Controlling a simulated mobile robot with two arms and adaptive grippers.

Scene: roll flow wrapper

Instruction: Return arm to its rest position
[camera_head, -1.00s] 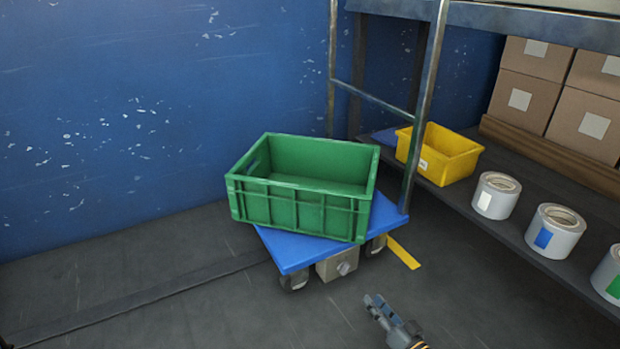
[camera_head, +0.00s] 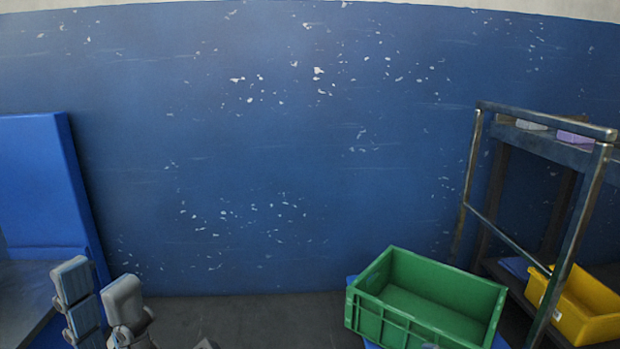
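My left gripper (camera_head: 98,282) is at the bottom left of the head view, pointing up. Its two grey fingers stand apart with a gap between them, and nothing shows in the gap. It is in front of the blue wall, well left of the green crate. Only a tiny grey tip shows at the bottom edge in front of the green crate; it may be part of my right gripper, but it is too small to tell its state. Most of both arms is out of view.
An empty green crate (camera_head: 373,318) sits on a blue platform, mostly cut off below. A metal rack (camera_head: 578,245) with a yellow bin (camera_head: 565,318) stands at the right. A blue panel (camera_head: 40,185) stands at the left. The blue wall (camera_head: 290,150) fills the back.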

